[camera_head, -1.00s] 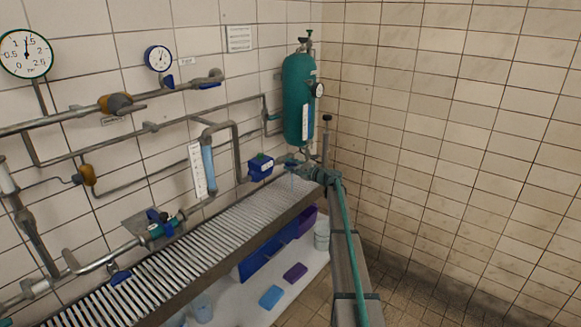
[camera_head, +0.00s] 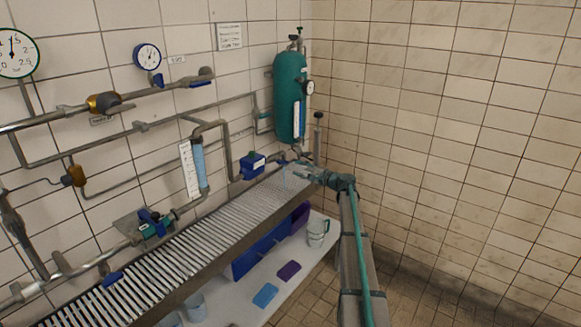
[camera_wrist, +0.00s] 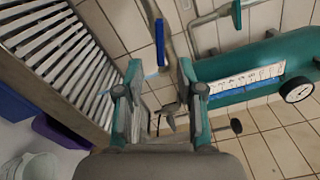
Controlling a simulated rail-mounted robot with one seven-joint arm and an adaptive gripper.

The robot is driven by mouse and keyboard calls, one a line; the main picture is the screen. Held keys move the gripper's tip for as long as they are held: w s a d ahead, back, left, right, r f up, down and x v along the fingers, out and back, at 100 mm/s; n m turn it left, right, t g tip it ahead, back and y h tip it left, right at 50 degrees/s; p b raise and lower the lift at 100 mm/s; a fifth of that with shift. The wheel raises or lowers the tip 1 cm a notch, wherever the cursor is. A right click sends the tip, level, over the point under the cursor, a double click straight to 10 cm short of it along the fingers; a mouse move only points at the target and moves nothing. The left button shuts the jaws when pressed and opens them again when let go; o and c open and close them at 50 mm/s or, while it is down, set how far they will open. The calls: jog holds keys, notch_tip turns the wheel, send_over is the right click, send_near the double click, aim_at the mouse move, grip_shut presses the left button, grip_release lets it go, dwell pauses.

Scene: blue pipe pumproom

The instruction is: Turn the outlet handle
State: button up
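A grey metal lever-like fitting (camera_wrist: 170,116), possibly the outlet handle, shows between my fingers in the wrist view. I cannot tell for sure that it is the outlet handle. It appears to belong to the piping below the green tank (camera_head: 290,98), whose side also shows in the wrist view (camera_wrist: 235,85). My gripper (camera_head: 300,173) is below the tank, above the far end of the slatted bench. In the wrist view my gripper (camera_wrist: 160,72) is open, with a clear gap between its teal fingers. Contact with the fitting cannot be made out.
Wall pipes carry gauges (camera_head: 147,57) and blue-handled valves (camera_head: 153,222) on the left. A blue box-shaped device (camera_head: 252,166) sits left of my gripper. The slatted bench (camera_head: 215,235) runs below, with crates and a mug (camera_head: 317,232) underneath. The right tiled wall is bare.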

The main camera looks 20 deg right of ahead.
jog(key=shift+v, duration=1.3)
jog(key=s+a+f+n+g+h, duration=0.1)
jog(key=s+a+f+n+g, duration=0.25)
jog(key=s+a+f, duration=0.55)
jog(key=s+a+f+n+g+h, duration=0.15)
jog(key=s+a+f+g, duration=0.4)
jog(key=s+f, duration=0.7)
jog(key=s+a+f+n+g+h, duration=0.1)
jog(key=s+a+f+n+g, duration=0.2)
jog(key=s+a+f, duration=0.75)
jog(key=s+a+f+n+g+h, duration=0.1)
jog(key=s+f, duration=0.4)
jog(key=s, duration=0.9)
jog(key=s+a+f+n+g+h, duration=0.2)
jog(key=s+a+f+n+g, duration=0.2)
jog(key=s, duration=1)
jog(key=s+a+f+n+g+h, duration=0.2)
jog(key=s+a+f+g, duration=0.3)
jog(key=s, duration=0.9)
notch_tip(320, 180, down, 2)
jog(key=shift+s+a+f+n+g, duration=0.25)
jog(key=shift+a+n+g, duration=0.05)
jog(key=shift+a+n, duration=0.45)
jog(key=shift+f, duration=0.1)
